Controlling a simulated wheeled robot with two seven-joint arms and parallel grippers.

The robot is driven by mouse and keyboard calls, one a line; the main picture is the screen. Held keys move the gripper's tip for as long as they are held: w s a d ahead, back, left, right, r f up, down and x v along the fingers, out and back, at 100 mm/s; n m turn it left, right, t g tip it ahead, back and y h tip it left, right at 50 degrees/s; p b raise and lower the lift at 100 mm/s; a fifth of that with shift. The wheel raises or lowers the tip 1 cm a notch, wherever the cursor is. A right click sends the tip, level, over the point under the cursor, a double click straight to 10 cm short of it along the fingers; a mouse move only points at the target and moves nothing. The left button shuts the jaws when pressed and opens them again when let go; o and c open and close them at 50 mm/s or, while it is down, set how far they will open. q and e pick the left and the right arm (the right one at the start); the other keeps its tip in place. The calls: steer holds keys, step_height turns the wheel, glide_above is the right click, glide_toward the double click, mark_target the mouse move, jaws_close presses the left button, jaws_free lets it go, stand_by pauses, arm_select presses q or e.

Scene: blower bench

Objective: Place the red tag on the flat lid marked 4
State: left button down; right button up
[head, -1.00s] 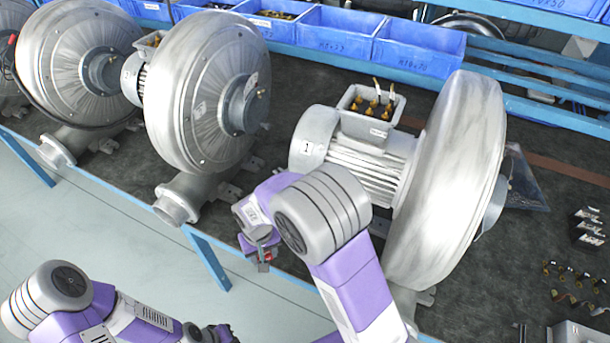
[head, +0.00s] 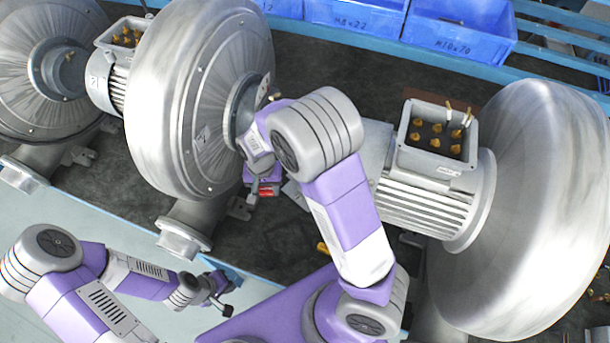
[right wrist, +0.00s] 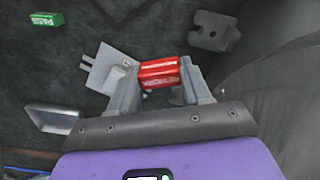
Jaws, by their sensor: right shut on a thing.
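The red tag (right wrist: 159,74) is a small red block with white lettering. My right gripper (right wrist: 163,82) is shut on it, with a finger on each side. In the head view the red tag (head: 266,189) shows at the tip of my right gripper (head: 264,186), in front of the middle blower. A flat grey plate (right wrist: 99,72) lies on the dark bench beyond the tag in the wrist view. It bears a small mark that I cannot read surely, and the gripper hides part of it. My left gripper (head: 220,290) is low, off the bench front; its jaws are too small to judge.
Large silver blowers stand close on both sides, the middle one (head: 180,100) and the right one (head: 540,190). A green tag (right wrist: 46,20) lies on the bench mat. Blue bins (head: 455,35) line the back.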

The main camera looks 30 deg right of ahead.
steer(key=w+d+m+b, duration=0.2)
steer(key=d+m, duration=0.2)
steer(key=d, duration=1.1)
step_height(320, 180, down, 9)
steer(key=shift+s+a+f+b, duration=0.1)
steer(key=shift+b, duration=1.05)
steer(key=shift+f, duration=0.35)
steer(key=shift+f, duration=0.1)
steer(key=o, duration=1)
